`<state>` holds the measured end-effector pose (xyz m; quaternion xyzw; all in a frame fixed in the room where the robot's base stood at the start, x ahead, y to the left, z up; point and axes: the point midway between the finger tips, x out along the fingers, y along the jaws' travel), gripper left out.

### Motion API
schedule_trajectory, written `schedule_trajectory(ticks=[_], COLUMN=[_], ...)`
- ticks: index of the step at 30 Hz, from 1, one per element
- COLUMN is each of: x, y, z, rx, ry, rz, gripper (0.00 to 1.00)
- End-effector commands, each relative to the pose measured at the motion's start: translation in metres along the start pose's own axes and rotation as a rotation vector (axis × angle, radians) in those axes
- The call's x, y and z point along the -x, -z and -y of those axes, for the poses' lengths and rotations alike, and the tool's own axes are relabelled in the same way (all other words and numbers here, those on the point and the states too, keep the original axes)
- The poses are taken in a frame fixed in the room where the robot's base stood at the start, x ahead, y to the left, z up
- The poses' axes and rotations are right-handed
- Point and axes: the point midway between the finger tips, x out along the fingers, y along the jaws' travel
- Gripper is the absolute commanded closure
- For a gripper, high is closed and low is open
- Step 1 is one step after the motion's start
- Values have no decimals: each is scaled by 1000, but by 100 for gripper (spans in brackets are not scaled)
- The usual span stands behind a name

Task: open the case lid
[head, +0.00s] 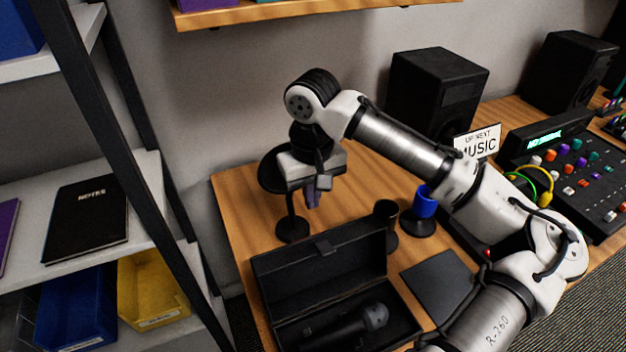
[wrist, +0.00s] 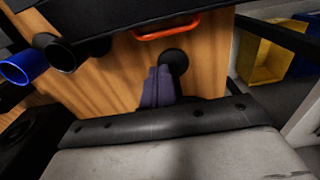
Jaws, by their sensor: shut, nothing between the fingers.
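The black case (head: 412,325) sits on the wooden desk in the head view. Its lid (head: 320,268) stands raised at the back, so the case is open. A dark microphone (head: 355,325) lies inside. My gripper (head: 312,200) is above the desk, behind the raised lid and apart from it. Its fingers point down, are shut and hold nothing. In the wrist view my gripper's fingers (wrist: 158,88) show closed together. A dark surface that looks like the case lid (wrist: 95,22) is at the top, with an orange-red handle (wrist: 168,28) along its edge.
A black stand (head: 292,230) is close beside my gripper. A black cup (head: 387,215) and a blue roll on a black base (head: 424,205) stand right of the lid. A dark flat pad (head: 440,285) lies right of the case. A shelf with bins (head: 150,292) is left.

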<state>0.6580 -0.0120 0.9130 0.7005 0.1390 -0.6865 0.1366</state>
Motion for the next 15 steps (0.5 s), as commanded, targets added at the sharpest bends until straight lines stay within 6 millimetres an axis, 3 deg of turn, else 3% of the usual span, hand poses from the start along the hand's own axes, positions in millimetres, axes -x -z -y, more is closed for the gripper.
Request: schedule_trajectory(ticks=[6, 8, 15], x=[-46, -36, -30], y=[0, -12, -34], z=[0, -1, 0], rx=[0, -1, -1], ry=[2, -3, 0], rz=[1, -3, -3], gripper=[100, 100, 100])
